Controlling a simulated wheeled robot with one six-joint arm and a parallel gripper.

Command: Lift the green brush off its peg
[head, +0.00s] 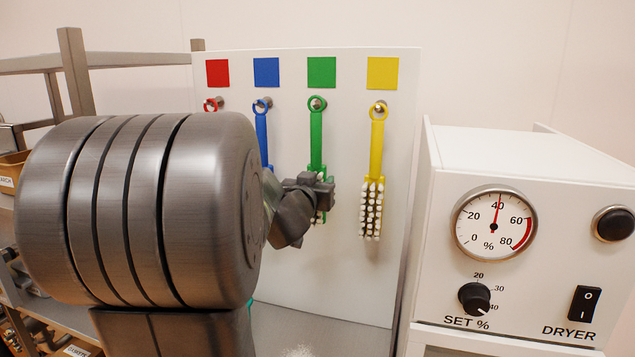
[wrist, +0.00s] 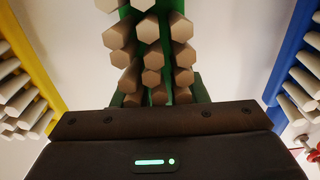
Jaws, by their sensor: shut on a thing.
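The green brush (head: 316,136) hangs by its ring over a peg (head: 317,103) on the white board, below the green square. Its bristle head is partly hidden behind my gripper (head: 318,190), which is shut on it. In the wrist view the green brush (wrist: 155,50) runs down into my gripper (wrist: 155,105), with its pale bristles facing the camera. The ring still surrounds the peg in the head view.
The yellow brush (head: 377,150) hangs close on the right, and the blue brush (head: 262,135) close on the left. A red brush (head: 211,104) is mostly hidden by my arm. The white dryer box (head: 540,170) stands to the right.

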